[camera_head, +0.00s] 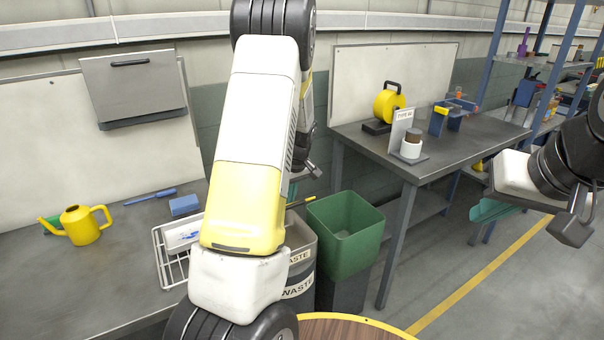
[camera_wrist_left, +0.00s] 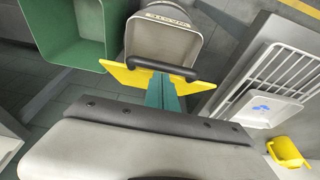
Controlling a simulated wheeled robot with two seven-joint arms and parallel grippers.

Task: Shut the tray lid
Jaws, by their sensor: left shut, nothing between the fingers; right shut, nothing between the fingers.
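I cannot tell for sure which part is the tray lid. A grey panel with a black handle (camera_head: 133,82) stands upright at the back left in the head view. A yellow panel (camera_wrist_left: 125,77) with a black bar handle (camera_wrist_left: 160,68) shows beside a waste bin in the left wrist view. My left gripper (camera_wrist_left: 165,92), with teal fingers, is shut and empty close to this panel; contact is unclear. In the head view it is mostly hidden behind my left arm. My right gripper (camera_head: 490,211) is shut and empty at the right, over the floor.
A white tray (camera_head: 182,237) sits in a wire rack on the left bench, near a yellow watering can (camera_head: 82,226) and a blue block (camera_head: 185,205). A green bin (camera_head: 343,232) and a grey waste bin (camera_head: 302,263) stand between the benches. The right bench (camera_head: 440,150) holds several items.

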